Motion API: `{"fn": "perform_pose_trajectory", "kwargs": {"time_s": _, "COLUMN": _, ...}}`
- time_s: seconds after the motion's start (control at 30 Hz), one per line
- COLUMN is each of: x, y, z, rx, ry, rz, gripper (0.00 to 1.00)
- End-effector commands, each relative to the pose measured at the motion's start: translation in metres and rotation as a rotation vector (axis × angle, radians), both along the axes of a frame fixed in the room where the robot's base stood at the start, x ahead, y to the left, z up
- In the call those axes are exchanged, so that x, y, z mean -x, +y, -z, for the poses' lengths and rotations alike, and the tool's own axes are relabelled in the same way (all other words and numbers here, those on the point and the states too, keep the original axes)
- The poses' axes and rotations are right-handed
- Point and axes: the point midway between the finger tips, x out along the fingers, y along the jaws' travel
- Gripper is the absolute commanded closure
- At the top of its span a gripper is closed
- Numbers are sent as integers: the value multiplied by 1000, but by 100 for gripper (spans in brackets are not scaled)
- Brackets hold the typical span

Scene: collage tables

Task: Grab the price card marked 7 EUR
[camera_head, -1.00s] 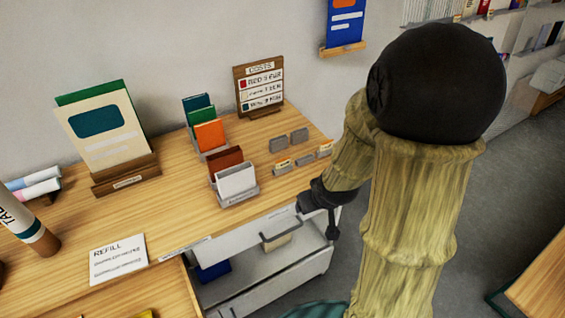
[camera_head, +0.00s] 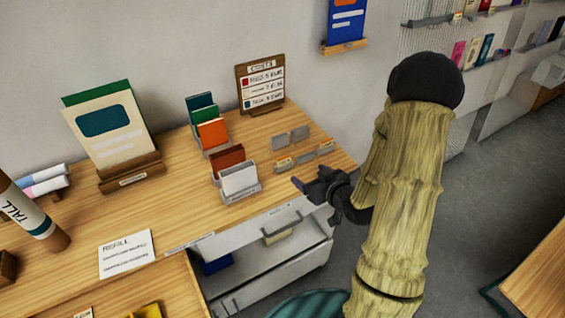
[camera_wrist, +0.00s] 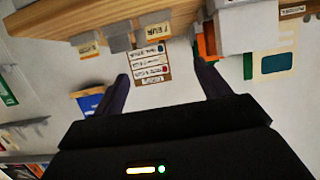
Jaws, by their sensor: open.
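Small price cards in grey holders stand near the right end of the wooden table; their digits are too small to read in the head view. One card (camera_head: 284,165) is at the front left of the group, and others (camera_head: 305,158) (camera_head: 325,148) are to its right. In the upside-down wrist view, a card with "EUR" (camera_wrist: 155,29) stands above the gap between my fingers and another card (camera_wrist: 88,48) is to its left; I cannot surely read either digit. My gripper (camera_head: 308,181) is open and empty, off the table's front edge, apart from the cards; its fingers also show in the wrist view (camera_wrist: 163,76).
Behind the cards are two empty-looking grey holders (camera_head: 279,142). A costs board (camera_head: 261,85) stands at the back. A rack with white (camera_head: 239,180) and red-brown cards is left of the cards. A drawer unit (camera_head: 275,255) is below the table edge.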

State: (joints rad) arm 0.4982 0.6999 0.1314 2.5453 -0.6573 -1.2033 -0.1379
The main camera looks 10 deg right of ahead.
Motion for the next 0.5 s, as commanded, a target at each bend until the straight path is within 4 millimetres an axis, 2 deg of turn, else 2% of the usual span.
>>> {"fn": "perform_pose_trajectory", "kwargs": {"time_s": 0.17, "x": -10, "y": 1, "z": 3, "rx": 0, "ry": 1, "rz": 4, "gripper": 25}}
{"fn": "perform_pose_trajectory", "kwargs": {"time_s": 0.5, "x": -61, "y": 21, "z": 25, "rx": -1, "ry": 1, "rz": -1, "gripper": 25}}
